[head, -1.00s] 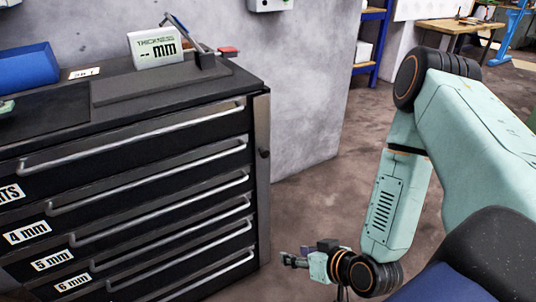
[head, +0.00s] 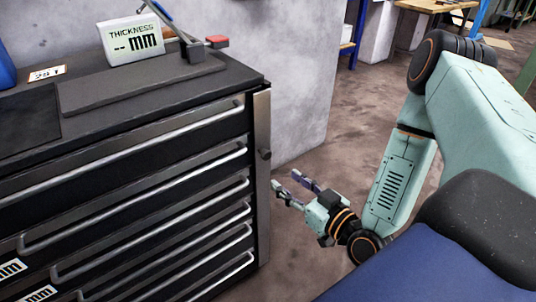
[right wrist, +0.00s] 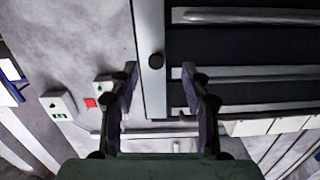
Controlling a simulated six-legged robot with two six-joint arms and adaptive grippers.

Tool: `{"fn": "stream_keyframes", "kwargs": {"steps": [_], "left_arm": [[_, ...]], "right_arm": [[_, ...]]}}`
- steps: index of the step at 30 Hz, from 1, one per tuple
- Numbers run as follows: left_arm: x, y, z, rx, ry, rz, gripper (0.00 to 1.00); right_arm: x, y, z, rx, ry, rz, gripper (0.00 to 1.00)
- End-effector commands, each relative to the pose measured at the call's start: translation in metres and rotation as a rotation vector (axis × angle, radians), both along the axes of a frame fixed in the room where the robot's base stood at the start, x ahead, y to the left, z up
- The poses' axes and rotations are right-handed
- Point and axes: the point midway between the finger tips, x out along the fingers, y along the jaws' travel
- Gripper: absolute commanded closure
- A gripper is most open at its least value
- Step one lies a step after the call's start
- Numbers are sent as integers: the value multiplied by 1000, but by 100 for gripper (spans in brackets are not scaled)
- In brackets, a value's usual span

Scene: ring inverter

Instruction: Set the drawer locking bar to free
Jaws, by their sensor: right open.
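The drawer locking bar (head: 262,180) is a grey vertical strip along the right front edge of the black drawer cabinet (head: 120,160). A small dark knob (head: 264,153) sticks out of it. In the right wrist view the bar (right wrist: 150,40) runs down the upper middle, with the round knob (right wrist: 156,61) ahead of and between the fingers. My right gripper (head: 291,182) is open and empty, to the right of the bar and below the knob in the head view, apart from both. It also shows in the right wrist view (right wrist: 163,88). My left gripper is out of view.
A thickness display (head: 133,40) and a device with a red block (head: 217,42) stand on the cabinet top. The drawers have long metal handles (head: 150,137). A grey wall (head: 290,70) stands behind. Open floor (head: 350,150) lies right of the cabinet.

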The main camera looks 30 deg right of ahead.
Motion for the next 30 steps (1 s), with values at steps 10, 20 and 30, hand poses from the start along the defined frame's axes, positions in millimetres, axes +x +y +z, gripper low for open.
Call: {"fn": "stream_keyframes", "kwargs": {"steps": [10, 20, 30], "left_arm": [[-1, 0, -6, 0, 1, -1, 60], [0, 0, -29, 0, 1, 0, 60], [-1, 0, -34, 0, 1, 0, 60]], "right_arm": [[7, -2, 17, -60, -93, -9, 53], [56, 1, 16, -61, -92, -8, 53], [76, 2, 17, -59, -88, -12, 53]]}}
